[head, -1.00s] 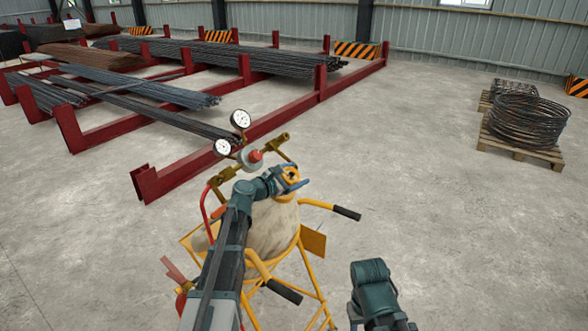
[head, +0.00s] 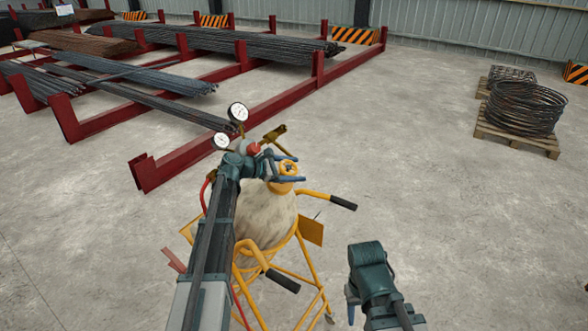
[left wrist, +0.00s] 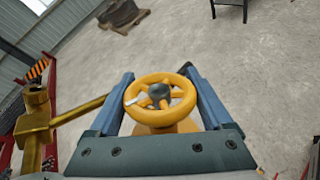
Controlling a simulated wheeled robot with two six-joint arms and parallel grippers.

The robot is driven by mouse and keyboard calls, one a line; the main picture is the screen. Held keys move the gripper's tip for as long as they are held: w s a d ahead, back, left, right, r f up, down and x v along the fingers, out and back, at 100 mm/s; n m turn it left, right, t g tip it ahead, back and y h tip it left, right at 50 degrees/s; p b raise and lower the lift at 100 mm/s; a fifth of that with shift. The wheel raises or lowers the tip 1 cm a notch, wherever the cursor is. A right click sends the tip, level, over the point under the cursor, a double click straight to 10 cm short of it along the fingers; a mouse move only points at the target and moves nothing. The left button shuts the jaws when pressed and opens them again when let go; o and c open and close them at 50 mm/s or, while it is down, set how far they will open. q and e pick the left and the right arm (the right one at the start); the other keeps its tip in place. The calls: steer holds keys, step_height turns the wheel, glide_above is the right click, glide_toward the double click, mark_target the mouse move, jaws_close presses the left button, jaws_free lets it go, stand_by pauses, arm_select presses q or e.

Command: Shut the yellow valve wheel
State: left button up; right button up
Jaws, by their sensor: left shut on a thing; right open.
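The yellow valve wheel (head: 288,168) sits on top of a pale tank in a yellow frame, in the middle of the head view. It fills the middle of the left wrist view (left wrist: 181,91), with spokes, a dark hub and a small white mark on its left rim. My left gripper (head: 300,170) reaches in from the left, its two blue fingers on opposite sides of the wheel, shut on its rim. My right gripper (head: 352,303) is low in the head view, open, away from the wheel and partly hidden by its own wrist.
Two pressure gauges (head: 238,112) and a brass fitting (head: 275,134) stand close behind my left gripper. Black-gripped handles (head: 343,203) stick out from the yellow cart. Red racks of rebar lie behind. Wire coils (head: 525,108) rest on a pallet at right, with open floor between.

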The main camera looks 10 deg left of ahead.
arm_select(q)
steer(key=o, duration=1.2)
steer(key=shift+c, duration=0.2)
steer(key=p+v, duration=0.2)
steer(key=v, duration=0.4)
steer(key=shift+r, duration=0.15)
steer(key=shift+s+a+r+p, duration=0.15)
steer(key=shift+s+a+p, duration=0.15)
steer(key=shift+s+a, duration=0.2)
